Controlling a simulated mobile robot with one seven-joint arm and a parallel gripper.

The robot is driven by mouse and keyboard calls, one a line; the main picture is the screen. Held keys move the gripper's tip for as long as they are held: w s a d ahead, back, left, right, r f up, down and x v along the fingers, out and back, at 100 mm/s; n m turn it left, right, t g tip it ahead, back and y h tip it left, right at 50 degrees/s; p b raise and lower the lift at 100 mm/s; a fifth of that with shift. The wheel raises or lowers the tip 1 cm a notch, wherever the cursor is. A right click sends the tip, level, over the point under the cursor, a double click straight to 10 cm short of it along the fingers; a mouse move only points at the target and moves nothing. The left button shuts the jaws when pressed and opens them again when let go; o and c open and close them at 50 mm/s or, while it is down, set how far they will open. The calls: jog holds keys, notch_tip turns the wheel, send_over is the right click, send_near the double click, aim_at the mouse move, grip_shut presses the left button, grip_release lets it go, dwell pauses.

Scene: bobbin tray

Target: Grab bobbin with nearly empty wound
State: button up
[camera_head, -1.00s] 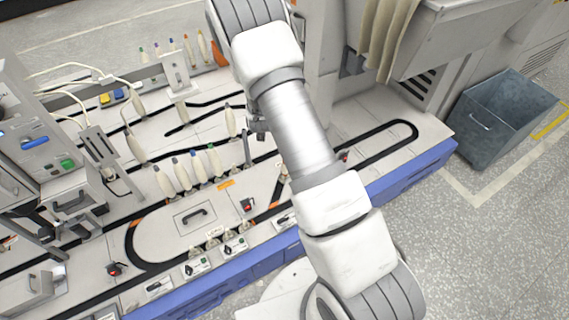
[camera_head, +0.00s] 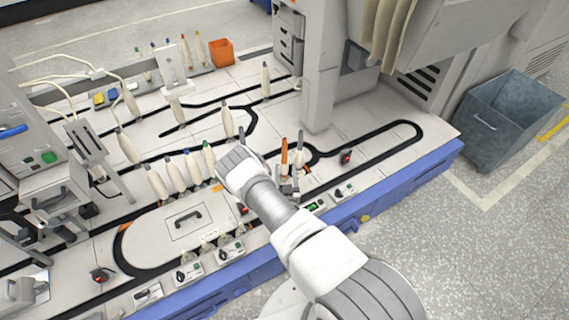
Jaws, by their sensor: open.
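A slim bobbin with a bare orange tube (camera_head: 284,152) stands upright near the right-hand loop of the track. It looks nearly empty of yarn. A second slim, paler bobbin (camera_head: 300,151) stands just right of it. My gripper (camera_head: 289,184) is open, low and close to the foot of these two. The wrist partly hides this spot, and I cannot tell whether the fingers are around a bobbin or only beside it. Several full, cream-wound bobbins (camera_head: 177,173) stand in a row to the left of my wrist.
Other wound bobbins stand at the track, one in the middle (camera_head: 227,121) and one farther back (camera_head: 265,81). An orange box (camera_head: 221,52) sits at the back. A grey column (camera_head: 322,70) rises behind the gripper. A grey bin (camera_head: 508,118) stands on the floor at right.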

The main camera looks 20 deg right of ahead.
aim_at(284, 146)
jog(key=b+x, duration=0.1)
jog(key=x, duration=0.2)
jog(key=b+x, duration=0.1)
jog(key=x, duration=0.3)
jog(key=b+x, duration=0.1)
jog(key=x, duration=0.3)
jog(key=shift+d+f, duration=0.1)
jog(key=shift+f, duration=0.2)
jog(key=shift+b+x, duration=1.4)
jog(key=shift+x, duration=1.6)
jog(key=shift+d+r, duration=0.1)
jog(key=shift+d, duration=0.05)
grip_shut()
